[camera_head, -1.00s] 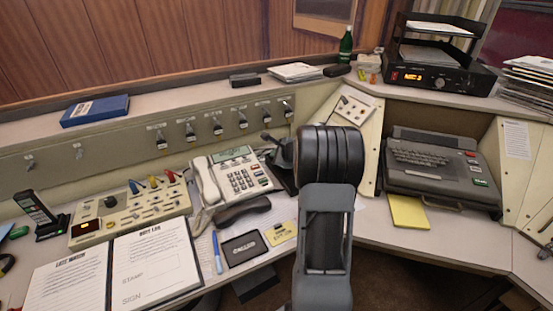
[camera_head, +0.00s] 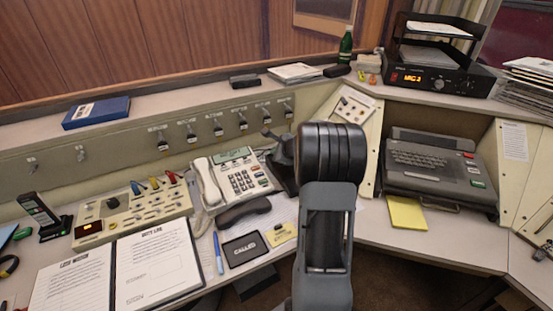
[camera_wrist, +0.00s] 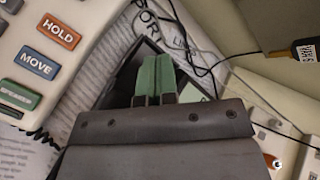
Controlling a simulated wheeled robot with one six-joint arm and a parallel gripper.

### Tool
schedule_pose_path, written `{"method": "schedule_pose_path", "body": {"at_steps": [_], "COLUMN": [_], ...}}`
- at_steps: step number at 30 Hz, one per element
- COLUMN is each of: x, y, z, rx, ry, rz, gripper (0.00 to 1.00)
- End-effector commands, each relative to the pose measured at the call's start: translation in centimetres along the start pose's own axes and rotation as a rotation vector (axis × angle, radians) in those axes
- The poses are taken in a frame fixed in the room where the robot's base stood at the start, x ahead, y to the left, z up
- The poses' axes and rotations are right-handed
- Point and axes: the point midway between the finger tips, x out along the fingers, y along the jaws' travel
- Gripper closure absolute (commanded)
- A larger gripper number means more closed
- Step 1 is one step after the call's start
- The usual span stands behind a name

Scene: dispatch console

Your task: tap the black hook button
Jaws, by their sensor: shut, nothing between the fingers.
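In the head view a black cradle-like unit (camera_head: 281,168) stands on the desk right of the white desk phone (camera_head: 238,178), partly hidden by my arm. A black handset (camera_head: 243,211) lies loose in front of the phone. I cannot make out the black hook button in either view. In the wrist view my gripper (camera_wrist: 156,62) has green fingers pressed together, empty, over a dark unit (camera_wrist: 122,80). My gripper body hides much of that unit, and I cannot tell whether the tips touch it. My arm hides the gripper in the head view.
In the wrist view, phone keys including HOLD (camera_wrist: 59,32) are close on the left, and a cable with a black plug (camera_wrist: 305,51) is on the right. A switch panel (camera_head: 203,122) rises behind. A grey keyboard unit (camera_head: 440,165) stands to the right.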

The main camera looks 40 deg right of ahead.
Motion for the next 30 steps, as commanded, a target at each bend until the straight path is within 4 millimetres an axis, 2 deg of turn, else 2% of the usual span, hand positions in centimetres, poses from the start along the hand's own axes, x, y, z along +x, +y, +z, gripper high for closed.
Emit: {"method": "schedule_pose_path", "body": {"at_steps": [12,30], "x": [-2.9,-2.9], "y": [-2.2,-2.1], "z": [2.1,2.1], "rx": [0.000,0.000], "ry": [0.000,0.000], "rz": [-0.001,-0.001], "gripper": [1.00,1.00]}}
